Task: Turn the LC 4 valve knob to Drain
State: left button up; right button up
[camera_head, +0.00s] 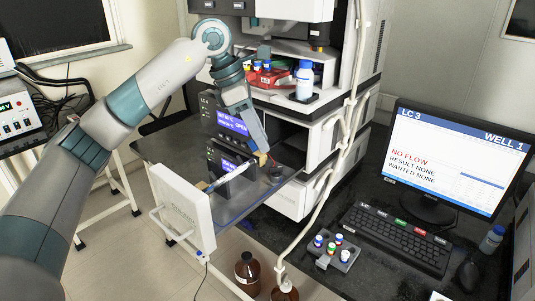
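The LC 4 unit (206,108) is a dark box left of centre, with a blue display (232,122) that reads OPEN. Part of its front is hidden behind my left arm. My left gripper (262,158) points down in front of the stack, with its tips close to a second, lower blue display (228,168). The fingers are too small to show whether they are open or shut. A small dark round part (276,172) sits just right of and below the tips. I cannot tell whether it is the valve knob, and no Drain mark is readable. My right gripper is not in view.
A white open door panel (184,207) stands in front of the stack. A white tube (325,180) hangs down on the right. The monitor (455,158) reads LC 3, WELL 1, NO FLOW. A keyboard (397,236) and a vial rack (333,255) lie on the dark bench.

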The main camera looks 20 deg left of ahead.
pick_arm(q)
jog(key=b+v, duration=0.1)
jog(key=v, duration=0.8)
jog(key=shift+r, duration=0.4)
jog(key=shift+s+f, duration=0.1)
